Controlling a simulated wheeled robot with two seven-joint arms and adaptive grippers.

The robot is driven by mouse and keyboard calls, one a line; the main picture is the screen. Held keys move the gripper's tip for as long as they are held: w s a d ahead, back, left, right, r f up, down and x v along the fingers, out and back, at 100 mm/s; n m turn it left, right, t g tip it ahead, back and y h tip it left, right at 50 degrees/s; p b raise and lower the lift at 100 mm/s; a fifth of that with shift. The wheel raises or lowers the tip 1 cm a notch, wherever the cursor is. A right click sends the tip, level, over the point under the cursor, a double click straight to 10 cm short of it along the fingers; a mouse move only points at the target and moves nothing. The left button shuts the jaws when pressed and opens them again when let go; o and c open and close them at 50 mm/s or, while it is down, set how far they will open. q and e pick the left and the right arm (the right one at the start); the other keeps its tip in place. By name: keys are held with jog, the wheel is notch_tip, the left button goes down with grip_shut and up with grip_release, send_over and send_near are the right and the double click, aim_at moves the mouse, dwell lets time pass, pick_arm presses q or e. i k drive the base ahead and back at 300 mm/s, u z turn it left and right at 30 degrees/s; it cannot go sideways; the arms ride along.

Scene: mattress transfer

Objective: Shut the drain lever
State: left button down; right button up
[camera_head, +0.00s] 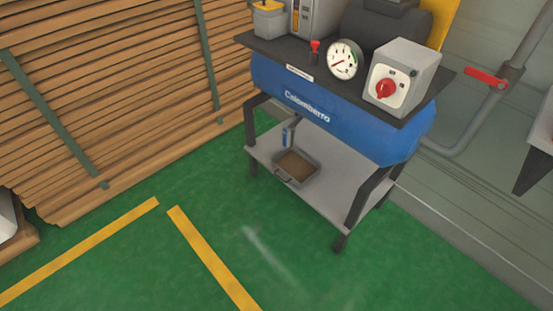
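A blue compressor tank (330,120) stands on a dark frame against the wall. Under it a small blue lever (286,137) hangs near the left end, above the lower shelf. It looks like the drain lever; it points roughly downward, and its valve is too small to make out. A grey drip tray (296,181) with brown contents sits on the shelf beneath it. Neither of my grippers is in view.
A red handle (487,77) sits on the wall pipe at right. The tank top carries a gauge (345,60), a red-knob switch box (402,78) and a small red valve (314,47). Stacked planks (120,90) fill the left. Green floor (190,260) in front is clear.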

aim_at(285, 131)
jog(key=z, duration=0.5)
jog(key=i, duration=1.3)
jog(key=u, duration=0.25)
